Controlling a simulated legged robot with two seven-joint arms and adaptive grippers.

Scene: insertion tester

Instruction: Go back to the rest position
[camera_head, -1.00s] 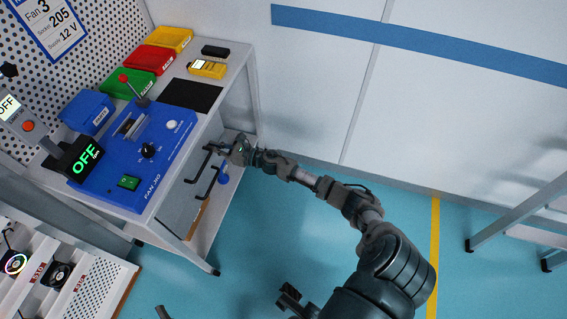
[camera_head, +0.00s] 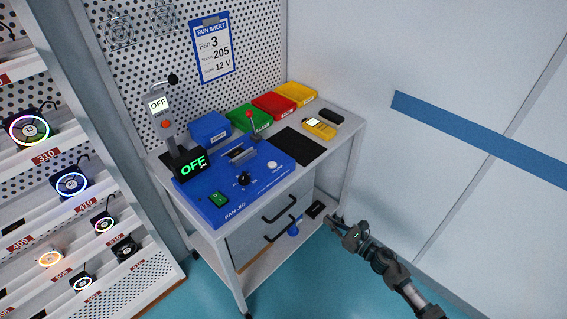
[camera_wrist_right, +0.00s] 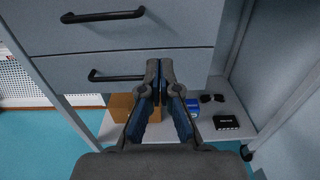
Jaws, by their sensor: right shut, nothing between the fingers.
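My right gripper (camera_head: 337,222) is beside the right front of the workbench, below its top, in the head view. In the right wrist view the right gripper (camera_wrist_right: 160,66) has its two fingers together with nothing between them. It points toward the drawer fronts, and the upper drawer handle (camera_wrist_right: 102,16) and lower drawer handle (camera_wrist_right: 117,75) are to its left. Both drawers look closed. My left gripper does not show in the current views.
A blue fan tester (camera_head: 230,182) with an OFF display (camera_head: 193,166) stands on the bench. Coloured bins (camera_head: 273,104) line the bench back. A fan rack (camera_head: 150,262) stands at left. The lower shelf (camera_wrist_right: 240,122) holds a cardboard box (camera_wrist_right: 121,106) and a black box (camera_wrist_right: 226,122). Blue floor (camera_head: 305,290) is clear.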

